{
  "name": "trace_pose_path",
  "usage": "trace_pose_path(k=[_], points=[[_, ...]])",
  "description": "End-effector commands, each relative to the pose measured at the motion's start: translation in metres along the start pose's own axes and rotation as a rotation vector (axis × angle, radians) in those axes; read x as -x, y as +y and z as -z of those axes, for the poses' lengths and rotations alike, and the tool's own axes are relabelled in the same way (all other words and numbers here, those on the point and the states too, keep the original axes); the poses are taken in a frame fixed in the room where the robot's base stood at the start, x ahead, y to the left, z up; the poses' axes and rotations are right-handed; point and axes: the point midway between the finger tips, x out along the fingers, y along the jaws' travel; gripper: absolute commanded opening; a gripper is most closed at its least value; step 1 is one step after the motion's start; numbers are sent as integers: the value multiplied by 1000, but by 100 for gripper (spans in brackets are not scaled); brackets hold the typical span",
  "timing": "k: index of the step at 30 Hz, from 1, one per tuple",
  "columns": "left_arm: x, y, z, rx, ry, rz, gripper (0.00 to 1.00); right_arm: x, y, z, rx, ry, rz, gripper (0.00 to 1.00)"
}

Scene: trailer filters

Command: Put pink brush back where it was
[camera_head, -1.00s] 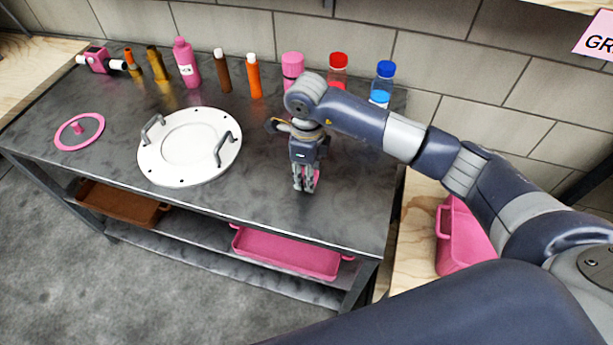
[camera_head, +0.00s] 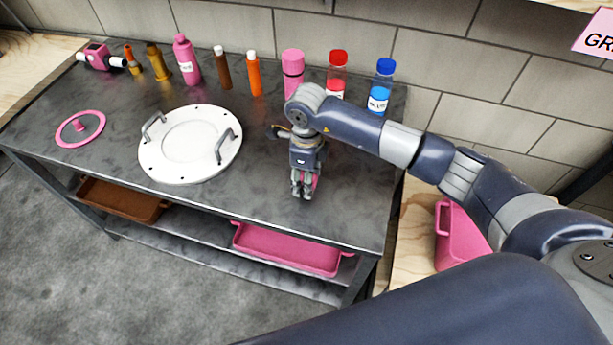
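My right gripper (camera_head: 303,192) points down over the right part of the dark metal table (camera_head: 250,195). Something pink shows between and behind its fingers, close to the table top. It is mostly hidden by the fingers, so I cannot tell whether it is the brush or whether the fingers are closed on it. No other thing in view is clearly a pink brush. My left gripper is not in view.
A white round plate with two handles (camera_head: 190,145) lies left of my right gripper. A pink ring (camera_head: 98,140) lies farther left. Several bottles, including a pink one (camera_head: 187,62) and a blue one (camera_head: 380,88), line the back. Pink (camera_head: 290,250) and brown (camera_head: 120,200) trays sit below.

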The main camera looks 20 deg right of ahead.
Motion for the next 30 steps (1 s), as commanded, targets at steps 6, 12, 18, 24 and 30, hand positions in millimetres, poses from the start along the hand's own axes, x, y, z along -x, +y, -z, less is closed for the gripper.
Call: trace_pose_path(k=[6, 12, 18, 24, 30], points=[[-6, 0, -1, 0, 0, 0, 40, 28, -2, -1, 2, -4, 5, 51], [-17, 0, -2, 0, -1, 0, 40, 73, -1, -1, 2, -5, 5, 51], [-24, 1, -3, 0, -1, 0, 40, 107, -1, 0, 1, -2, 2, 51], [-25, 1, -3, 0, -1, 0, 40, 122, 0, 0, 0, 0, 1, 51], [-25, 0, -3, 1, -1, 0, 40, 123, 0, 0, 0, 0, 0, 51]])
